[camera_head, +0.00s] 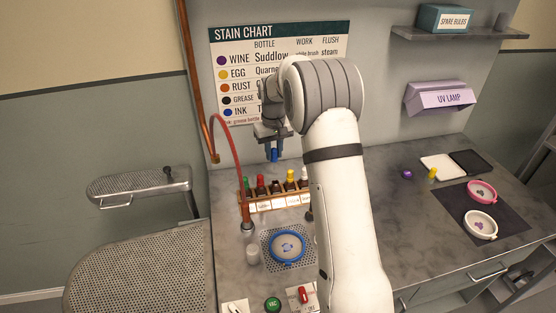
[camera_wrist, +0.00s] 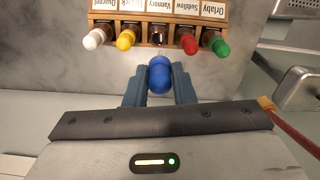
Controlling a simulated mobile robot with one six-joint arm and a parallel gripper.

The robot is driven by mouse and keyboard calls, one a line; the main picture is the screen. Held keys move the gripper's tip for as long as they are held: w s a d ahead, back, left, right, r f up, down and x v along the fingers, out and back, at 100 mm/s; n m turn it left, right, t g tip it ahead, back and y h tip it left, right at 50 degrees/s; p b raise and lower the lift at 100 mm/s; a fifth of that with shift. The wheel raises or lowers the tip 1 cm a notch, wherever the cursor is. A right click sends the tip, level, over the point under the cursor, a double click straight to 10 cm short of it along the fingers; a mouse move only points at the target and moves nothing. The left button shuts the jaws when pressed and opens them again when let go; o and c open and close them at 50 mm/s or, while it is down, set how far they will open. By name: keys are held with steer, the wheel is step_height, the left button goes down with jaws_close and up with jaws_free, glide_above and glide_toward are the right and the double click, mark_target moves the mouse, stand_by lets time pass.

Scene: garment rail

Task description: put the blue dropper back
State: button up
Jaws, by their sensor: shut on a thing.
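The blue dropper (camera_wrist: 159,76) is between the fingers of my gripper (camera_wrist: 160,88), which is shut on its blue bulb. In the head view the blue dropper (camera_head: 274,155) hangs below my gripper (camera_head: 273,143), above and behind the bottle rack. The wooden rack (camera_head: 243,202) holds several small bottles with white, yellow, red and green tops. In the wrist view the middle bottle (camera_wrist: 158,34) has no coloured top and shows a dark opening, with the dropper's thin tip pointing toward it. Whether the tip touches it I cannot tell.
A red hose (camera_head: 229,150) arcs left of the rack. My arm hides the counter's middle. A purple ball and yellow-topped item (camera_head: 432,174) stand at the right.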

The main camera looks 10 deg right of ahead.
steer(key=shift+d+f+b, duration=0.2)
steer(key=shift+f+b, duration=1.15)
steer(key=shift+f, duration=0.95)
steer(key=shift+s, duration=0.1)
steer(key=shift+f, duration=0.2)
steer(key=shift+f+b, duration=0.6)
steer(key=shift+f, duration=0.05)
steer(key=shift+f, duration=0.2)
steer(key=shift+f+b, duration=0.7)
steer(key=shift+f, duration=0.2)
steer(key=shift+f, duration=0.2)
steer(key=shift+f+b, duration=0.4)
